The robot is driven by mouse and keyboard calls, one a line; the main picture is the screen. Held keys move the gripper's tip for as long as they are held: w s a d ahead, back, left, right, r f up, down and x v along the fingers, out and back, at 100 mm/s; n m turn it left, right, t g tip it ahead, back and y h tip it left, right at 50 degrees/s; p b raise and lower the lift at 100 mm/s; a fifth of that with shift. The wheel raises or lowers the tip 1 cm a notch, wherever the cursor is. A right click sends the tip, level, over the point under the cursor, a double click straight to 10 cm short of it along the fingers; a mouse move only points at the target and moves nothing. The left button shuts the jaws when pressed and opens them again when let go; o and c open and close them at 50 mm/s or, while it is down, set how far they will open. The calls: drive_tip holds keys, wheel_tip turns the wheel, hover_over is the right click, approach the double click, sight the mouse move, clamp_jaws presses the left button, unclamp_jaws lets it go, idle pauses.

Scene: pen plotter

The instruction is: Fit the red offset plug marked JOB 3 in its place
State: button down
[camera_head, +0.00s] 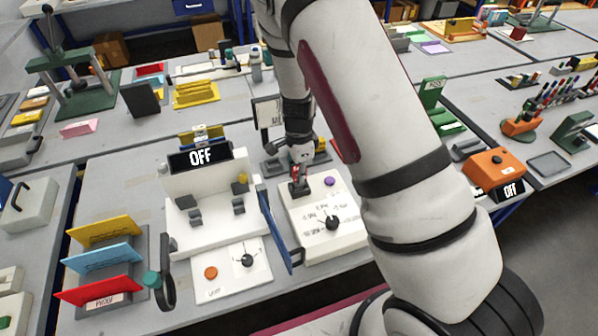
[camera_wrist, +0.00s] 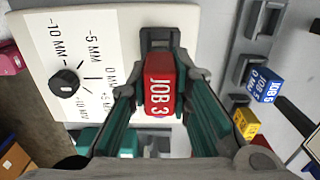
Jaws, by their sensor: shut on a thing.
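The red offset plug marked JOB 3 (camera_wrist: 159,85) is between the fingers of my gripper (camera_wrist: 160,100) in the wrist view. My gripper is shut on it. The plug is at a dark socket (camera_wrist: 160,36) on the white offset panel (camera_wrist: 112,22); I cannot tell how deep it sits. In the head view my gripper (camera_head: 299,188) is at the upper left of the white panel box (camera_head: 340,239), and only a little red shows at its tip. A black knob (camera_wrist: 66,83) with mm marks is on the panel.
A blue JOB plug (camera_wrist: 264,84) and a yellow plug (camera_wrist: 246,122) stand in a grey holder right of the panel in the wrist view. The plotter with an OFF display (camera_head: 201,157) is left of my gripper. A blue upright plate (camera_head: 277,232) stands between them.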

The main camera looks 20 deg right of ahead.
drive_tip(key=shift+f+b, duration=0.6)
drive_tip(key=shift+f, duration=1.1)
drive_tip(key=c, duration=1.4)
unclamp_jaws()
wheel_tip(320, 180, up, 12)
drive_tip(key=shift+r, duration=0.1)
